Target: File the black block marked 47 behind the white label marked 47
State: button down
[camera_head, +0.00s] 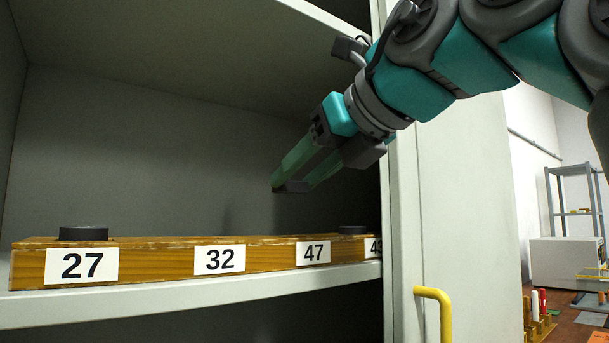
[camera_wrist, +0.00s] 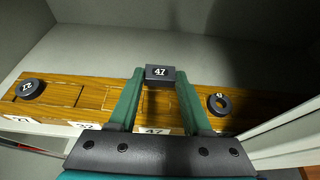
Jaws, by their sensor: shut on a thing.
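The black block marked 47 (camera_wrist: 160,73) is between the fingertips of my gripper (camera_wrist: 160,82) in the wrist view, its number facing the camera. In the head view my gripper (camera_head: 289,186) is shut on a small dark piece and hangs above the wooden rail, apart from it. The white label marked 47 (camera_head: 313,252) is on the rail's front face, right of the label 32. In the wrist view this label (camera_wrist: 154,131) shows partly between my fingers, nearer the camera than the block. The rail top behind it shows no block.
The wooden rail (camera_head: 150,271) lies on a cabinet shelf (camera_head: 200,303). A black round piece (camera_head: 84,233) sits behind label 27 (camera_head: 82,265); a black ring (camera_wrist: 219,104) sits to the right. The cabinet's side panel (camera_head: 400,215) stands close on the right. Label 32 (camera_head: 220,259) has bare wood behind.

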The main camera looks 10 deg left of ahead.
jog(key=shift+s+d, duration=0.1)
jog(key=shift+d, duration=0.05)
jog(key=shift+f, duration=0.2)
jog(key=shift+f+b, duration=2.6)
jog(key=shift+b, duration=0.2)
jog(key=shift+f, duration=0.15)
jog(key=shift+c, duration=1.3)
grip_release()
jog(key=c, duration=0.5)
